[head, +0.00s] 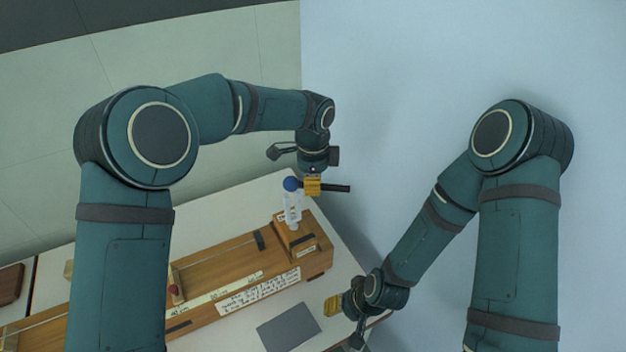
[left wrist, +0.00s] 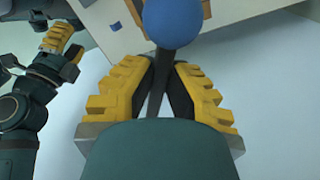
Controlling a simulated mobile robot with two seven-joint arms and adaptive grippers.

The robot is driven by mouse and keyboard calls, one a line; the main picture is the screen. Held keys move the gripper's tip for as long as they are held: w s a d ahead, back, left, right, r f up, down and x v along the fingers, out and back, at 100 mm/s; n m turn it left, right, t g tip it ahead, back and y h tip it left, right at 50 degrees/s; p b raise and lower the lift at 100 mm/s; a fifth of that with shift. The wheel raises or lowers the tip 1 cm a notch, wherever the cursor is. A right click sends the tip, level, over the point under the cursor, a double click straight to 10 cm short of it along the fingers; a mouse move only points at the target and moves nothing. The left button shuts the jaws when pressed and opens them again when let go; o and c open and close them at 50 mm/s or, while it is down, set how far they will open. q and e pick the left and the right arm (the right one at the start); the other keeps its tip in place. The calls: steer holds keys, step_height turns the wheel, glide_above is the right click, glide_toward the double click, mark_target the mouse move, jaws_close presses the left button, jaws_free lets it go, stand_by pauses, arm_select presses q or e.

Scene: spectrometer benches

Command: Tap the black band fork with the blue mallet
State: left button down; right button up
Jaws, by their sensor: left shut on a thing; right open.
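My left gripper (head: 313,186) is shut on the black handle (head: 338,188) of the blue mallet. Its round blue head (head: 291,184) points left and shows large in the left wrist view (left wrist: 174,22), beyond the yellow fingers (left wrist: 160,88). A pale two-pronged fork (head: 292,206) stands upright on a wooden block (head: 297,240). The mallet head is at the top of the prongs in the head view; I cannot tell whether they touch. No black band is clear on the fork. My right gripper (head: 333,305) is open, low near the table's right edge.
A long wooden instrument (head: 215,270) with scale strips and a written label (head: 258,291) lies along the white table (head: 340,265). A grey pad (head: 288,328) lies in front. A dark brown piece (head: 11,284) lies at far left.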

arm_select(q)
steer(key=shift+f, duration=0.75)
step_height(320, 180, up, 8)
steer(key=p, duration=0.5)
steer(key=shift+f, duration=0.35)
steer(key=shift+a+f, duration=0.1)
